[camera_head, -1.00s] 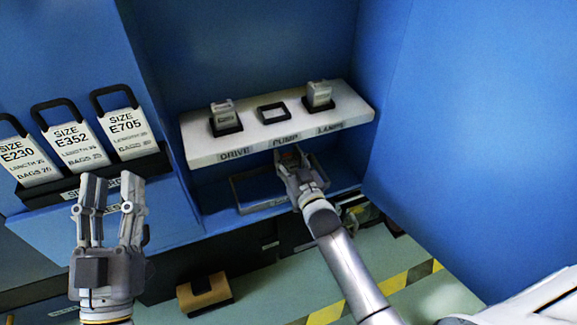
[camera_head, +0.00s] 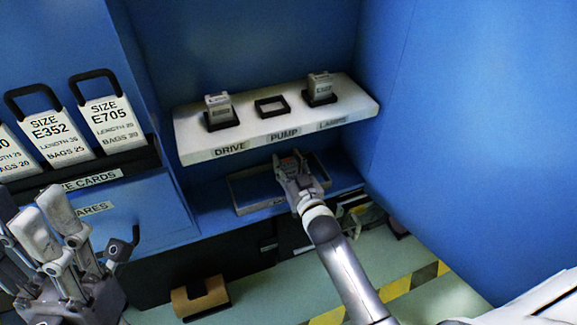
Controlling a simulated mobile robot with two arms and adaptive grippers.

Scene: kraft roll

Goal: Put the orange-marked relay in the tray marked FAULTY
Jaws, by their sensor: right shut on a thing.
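My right gripper (camera_head: 290,164) is shut on a small relay (camera_head: 290,157) with a reddish-orange patch on top; the jaws hide most of it. It is over the right part of a shallow dark-rimmed tray (camera_head: 238,196) on the low shelf. The tray's front label is mostly hidden and I cannot read it. Whether the relay touches the tray floor is unclear. My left gripper (camera_head: 52,222) is open and empty at the lower left.
The white shelf (camera_head: 196,152) above has grey relays at DRIVE (camera_head: 218,106) and LAMPS (camera_head: 321,86); the PUMP socket (camera_head: 271,106) is empty. Size cards (camera_head: 112,122) stand at left. A blue wall (camera_head: 460,130) bounds the right. A brown holder (camera_head: 200,297) is low down.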

